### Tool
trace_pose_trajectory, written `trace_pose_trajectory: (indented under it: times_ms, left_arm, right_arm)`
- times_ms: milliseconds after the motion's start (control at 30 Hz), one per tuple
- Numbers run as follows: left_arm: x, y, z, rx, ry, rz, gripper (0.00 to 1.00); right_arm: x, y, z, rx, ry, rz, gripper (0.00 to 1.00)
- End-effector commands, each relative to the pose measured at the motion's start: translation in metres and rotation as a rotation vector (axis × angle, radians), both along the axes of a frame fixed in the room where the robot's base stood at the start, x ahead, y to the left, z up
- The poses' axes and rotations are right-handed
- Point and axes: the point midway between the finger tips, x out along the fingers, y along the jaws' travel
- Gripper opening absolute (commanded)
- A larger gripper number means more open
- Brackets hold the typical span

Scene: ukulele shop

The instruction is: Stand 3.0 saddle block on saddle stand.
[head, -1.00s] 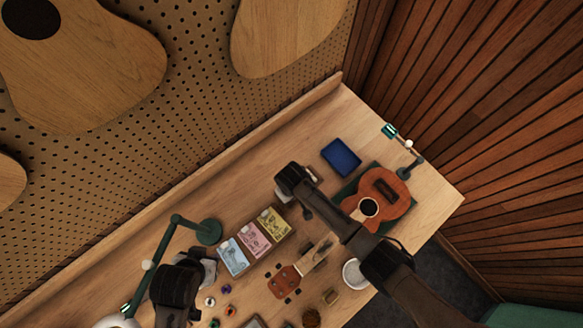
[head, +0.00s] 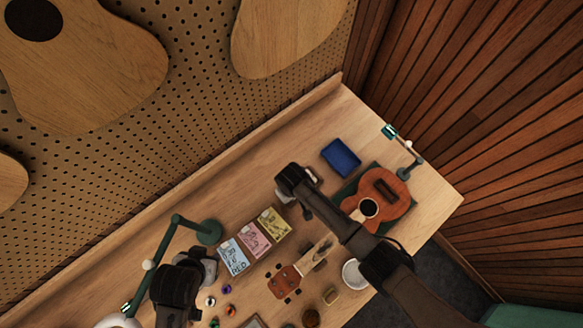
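I cannot make out the 3.0 saddle block or the saddle stand for certain. Something pale (head: 283,196) shows beside my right wrist, mostly hidden by it. My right gripper (head: 306,209) is over the bench between the card boxes and the ukulele; its fingers are too dark and small to read.
Blue, pink and yellow boxes (head: 254,240) stand mid-bench. A blue tray (head: 341,157), a ukulele (head: 382,194) on a green mat, a white bowl (head: 354,273) and a small lamp (head: 403,172) are rightward. A green lamp (head: 209,232) and small coloured items (head: 226,290) are leftward.

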Motion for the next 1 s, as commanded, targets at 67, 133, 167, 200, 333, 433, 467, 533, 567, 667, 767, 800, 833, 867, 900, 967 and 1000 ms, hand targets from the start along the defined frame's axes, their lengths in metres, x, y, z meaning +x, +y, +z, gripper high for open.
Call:
trace_pose_trajectory:
  times_ms: [67,133,167,200,333,433,467,533,567,667,767,800,833,867,900,967,1000]
  left_arm:
    - [0.0,-0.0002,0.0022,-0.001,0.0,0.001,0.43]
    - [0.0,-0.0002,0.0025,0.0,0.0,0.0,0.43]
    - [0.0,-0.0002,0.0025,0.0,0.0,0.0,0.43]
    - [0.0,-0.0001,0.0024,0.0,0.0,0.0,0.43]
    - [-0.0001,0.0006,0.0022,0.002,0.0,-0.002,0.43]
    - [-0.0001,0.0015,0.0021,0.005,0.0,-0.004,0.43]
    - [-0.0001,0.0018,0.002,0.007,0.0,-0.004,0.43]
    - [-0.0001,0.0025,0.002,0.009,0.0,-0.005,0.43]
    - [-0.0002,0.0028,0.002,0.01,0.001,-0.006,0.43]
    - [-0.0002,0.0037,0.0019,0.013,0.0,-0.008,0.43]
    - [-0.0002,0.0039,0.0019,0.014,0.0,-0.009,0.43]
    - [-0.0001,0.0039,0.0019,0.014,0.0,-0.009,0.43]
    - [-0.0001,0.0039,0.0019,0.014,0.0,-0.009,0.43]
    - [-0.0001,0.0039,0.0019,0.014,0.0,-0.009,0.43]
    - [-0.0002,0.0038,0.0019,0.014,0.0,-0.009,0.43]
    - [-0.0002,0.0037,0.0018,0.013,0.0,-0.008,0.43]
    - [-0.0001,0.0035,0.0019,0.012,0.0,-0.008,0.43]
  right_arm:
    - [-0.0001,0.0002,0.0008,0.0,0.0,0.0,0.0]
    - [-0.0001,0.0,0.0004,0.0,0.0,0.0,0.0]
    - [-0.0001,0.0,0.0002,0.0,0.0,0.0,0.0]
    - [-0.0001,-0.0001,0.0001,0.0,0.0,0.0,0.0]
    - [-0.0001,-0.0001,-0.0002,0.0,0.0,0.0,0.0]
    - [-0.0001,-0.0001,-0.0001,0.0,0.0,0.0,0.18]
    - [-0.0001,-0.0001,-0.0001,0.0,0.0,0.0,0.21]
    - [-0.0001,-0.0001,-0.0001,0.0,0.0,0.0,0.28]
    - [-0.0001,-0.0001,-0.0001,0.0,0.0,0.0,0.31]
    - [-0.0001,-0.0001,-0.0001,0.0,0.0,0.0,0.4]
    - [-0.0001,-0.0001,-0.0001,0.0,0.0,0.0,0.41]
    - [-0.0001,-0.0001,-0.0001,0.0,0.0,0.0,0.41]
    - [-0.0001,-0.0001,-0.0001,0.0,0.0,0.0,0.41]
    - [0.0,-0.0001,-0.0001,-0.001,0.001,0.0,0.44]
    - [-0.0002,-0.0001,-0.0001,-0.001,0.001,0.0,0.48]
    - [-0.0001,-0.0002,-0.0001,-0.001,0.001,0.0,0.54]
    - [-0.0001,-0.0002,-0.0001,-0.001,0.001,0.0,0.56]
